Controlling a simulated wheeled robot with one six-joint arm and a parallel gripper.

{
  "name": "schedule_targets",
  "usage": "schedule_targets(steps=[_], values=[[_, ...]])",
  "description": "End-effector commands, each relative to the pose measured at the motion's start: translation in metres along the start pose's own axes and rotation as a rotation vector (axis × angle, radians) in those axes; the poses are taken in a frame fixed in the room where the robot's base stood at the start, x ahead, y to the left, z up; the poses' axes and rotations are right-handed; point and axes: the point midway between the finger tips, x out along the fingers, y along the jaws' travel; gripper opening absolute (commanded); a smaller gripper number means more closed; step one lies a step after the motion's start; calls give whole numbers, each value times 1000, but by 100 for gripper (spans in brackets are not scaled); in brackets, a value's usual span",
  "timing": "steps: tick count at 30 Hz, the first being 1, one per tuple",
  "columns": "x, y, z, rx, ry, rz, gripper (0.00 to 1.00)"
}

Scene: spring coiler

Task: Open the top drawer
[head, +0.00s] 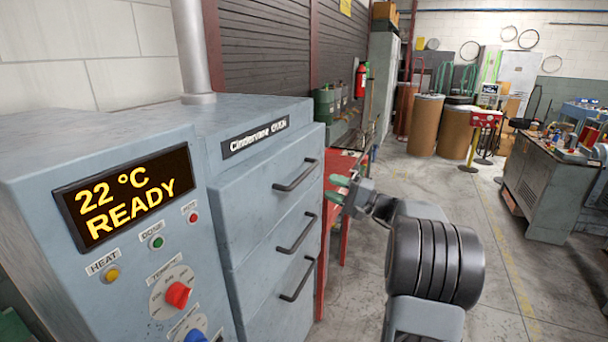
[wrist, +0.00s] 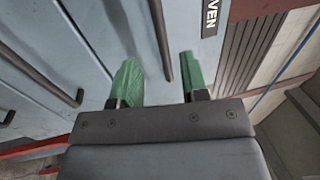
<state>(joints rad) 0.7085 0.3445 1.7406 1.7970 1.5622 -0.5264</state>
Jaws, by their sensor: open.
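The top drawer (head: 262,185) of the grey-blue oven cabinet is shut, its front flush with the drawers below. Its dark bar handle (head: 296,176) is just below the oven's name plate. My gripper (head: 337,188), with green fingers, is open and empty to the right of this handle, apart from it in the head view. In the wrist view, the top handle (wrist: 160,38) runs down between the two green fingers of my gripper (wrist: 159,60). The fingers do not close on it. How far the handle is in depth from the fingertips I cannot tell.
Two lower drawers with similar handles (head: 298,234) (head: 298,279) are shut. A control panel with a display (head: 125,195) is at the left. A red stand (head: 340,165) is behind my gripper.

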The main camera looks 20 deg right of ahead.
Motion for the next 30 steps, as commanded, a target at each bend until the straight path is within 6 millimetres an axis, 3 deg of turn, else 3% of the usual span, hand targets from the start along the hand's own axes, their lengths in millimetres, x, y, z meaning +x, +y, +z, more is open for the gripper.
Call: schedule_targets(steps=[6, 13, 19, 30], values=[[44, -2, 1, 1, -3, 0, 41], [77, -1, 1, 2, -2, 1, 41], [90, 0, 0, 1, -1, 2, 41], [94, 0, 1, 1, 0, 2, 41]])
